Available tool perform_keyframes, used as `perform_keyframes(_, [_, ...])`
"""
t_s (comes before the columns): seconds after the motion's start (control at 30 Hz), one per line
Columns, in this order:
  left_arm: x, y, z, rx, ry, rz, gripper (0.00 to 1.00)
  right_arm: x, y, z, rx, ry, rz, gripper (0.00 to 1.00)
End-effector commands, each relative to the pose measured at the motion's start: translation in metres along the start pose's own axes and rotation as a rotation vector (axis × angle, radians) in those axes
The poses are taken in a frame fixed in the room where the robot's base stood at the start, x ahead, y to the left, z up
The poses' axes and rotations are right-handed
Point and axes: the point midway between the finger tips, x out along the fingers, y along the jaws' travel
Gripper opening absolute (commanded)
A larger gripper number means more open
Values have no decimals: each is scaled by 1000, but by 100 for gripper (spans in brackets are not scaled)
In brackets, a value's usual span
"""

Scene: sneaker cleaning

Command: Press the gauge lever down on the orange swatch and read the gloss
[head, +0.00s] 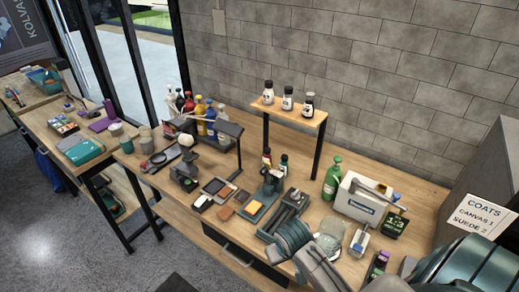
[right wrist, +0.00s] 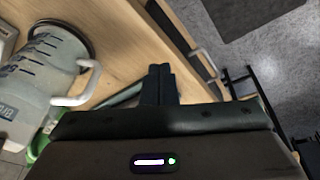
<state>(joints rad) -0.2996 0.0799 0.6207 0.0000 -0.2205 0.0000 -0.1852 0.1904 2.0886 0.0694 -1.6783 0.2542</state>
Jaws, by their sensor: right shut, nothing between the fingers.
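Small flat pieces lie mid-bench in the head view: an orange-brown one (head: 225,213), a brown one (head: 242,197) and a yellow-orange one (head: 253,207) on a teal base. I cannot tell surely which is the orange swatch. A teal upright device (head: 270,184) stands just right of them, with a long dark grey device (head: 287,213) in front. Which of these carries the gauge lever is unclear. My right gripper (right wrist: 160,85) is shut and empty in the right wrist view, over the bench's front edge, between the pitcher and a drawer handle. My left gripper is not in view.
A clear pitcher (head: 331,236) stands right of the grey device; it also shows in the right wrist view (right wrist: 45,75). A white box (head: 360,203) and a green bottle (head: 332,178) stand behind. A raised shelf (head: 300,112) holds bottles. The drawer handle (right wrist: 205,65) sticks out in front.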

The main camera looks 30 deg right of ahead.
Motion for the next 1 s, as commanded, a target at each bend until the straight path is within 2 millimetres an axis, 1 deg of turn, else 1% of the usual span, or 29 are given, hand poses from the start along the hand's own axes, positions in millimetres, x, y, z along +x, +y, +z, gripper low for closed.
perform_keyframes(0.03, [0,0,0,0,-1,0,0,3,2,-17,26,-4,5,0])
perform_keyframes(0.07, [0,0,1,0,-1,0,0,6,3,-25,44,-10,7,0])
perform_keyframes(0.23, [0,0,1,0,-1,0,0,17,14,-82,165,-42,28,0])
perform_keyframes(0.33, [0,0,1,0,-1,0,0,19,21,-118,243,-61,39,0])
perform_keyframes(0.47, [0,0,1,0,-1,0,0,16,33,-164,349,-86,51,0])
perform_keyframes(0.6, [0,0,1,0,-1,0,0,5,47,-212,470,-115,62,0])
perform_keyframes(0.67, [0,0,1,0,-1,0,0,-2,53,-231,522,-128,65,0])
perform_keyframes(0.7, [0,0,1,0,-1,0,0,-7,58,-244,558,-136,67,0])
perform_keyframes(0.77, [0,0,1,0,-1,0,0,-16,65,-262,610,-150,70,0])
perform_keyframes(0.9, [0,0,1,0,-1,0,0,-38,80,-301,727,-181,69,0])
perform_keyframes(1.0, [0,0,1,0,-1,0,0,-57,90,-326,808,-204,66,0])
